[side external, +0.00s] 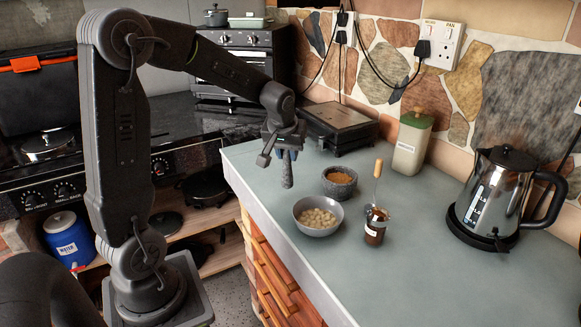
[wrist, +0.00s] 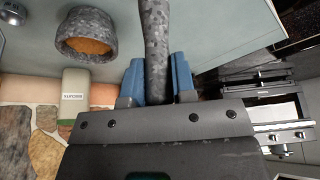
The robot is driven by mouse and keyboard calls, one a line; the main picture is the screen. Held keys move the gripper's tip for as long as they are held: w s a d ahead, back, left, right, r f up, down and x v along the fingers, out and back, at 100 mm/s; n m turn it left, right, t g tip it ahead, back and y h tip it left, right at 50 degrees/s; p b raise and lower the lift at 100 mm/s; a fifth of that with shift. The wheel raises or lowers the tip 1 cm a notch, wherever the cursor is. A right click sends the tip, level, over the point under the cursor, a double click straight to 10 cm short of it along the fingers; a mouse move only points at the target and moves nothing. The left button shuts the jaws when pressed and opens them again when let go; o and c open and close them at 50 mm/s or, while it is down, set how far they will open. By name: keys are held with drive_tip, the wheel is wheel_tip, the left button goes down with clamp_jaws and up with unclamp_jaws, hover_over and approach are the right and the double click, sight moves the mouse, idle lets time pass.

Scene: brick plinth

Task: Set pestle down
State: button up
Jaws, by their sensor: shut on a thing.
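A grey stone pestle (side external: 287,173) hangs near upright from my gripper (side external: 287,150), above the counter near its left edge. In the wrist view my gripper (wrist: 158,80) has its blue fingers shut on the pestle (wrist: 156,40). The pestle's lower end looks clear of the counter in the side view, left of the mortar and the bowl. The grey stone mortar (side external: 339,191) holds an orange-brown powder and stands right of the pestle. The mortar also shows at the upper left of the wrist view (wrist: 92,55).
A grey bowl (side external: 318,229) of pale pieces sits in front of the mortar. A small jar (side external: 375,232) with a wooden-handled utensil stands to its right. A kettle (side external: 497,195), a canister (side external: 411,145) and a black appliance (side external: 340,124) stand farther back. Counter (side external: 440,280) is clear in front.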

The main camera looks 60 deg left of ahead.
sight(289, 164)
drive_tip(key=shift+w+d+f, duration=0.2)
drive_tip(key=shift+f, duration=1.95)
drive_tip(key=shift+f, duration=0.1)
drive_tip(key=o, duration=0.9)
drive_tip(key=shift+f, duration=0.1)
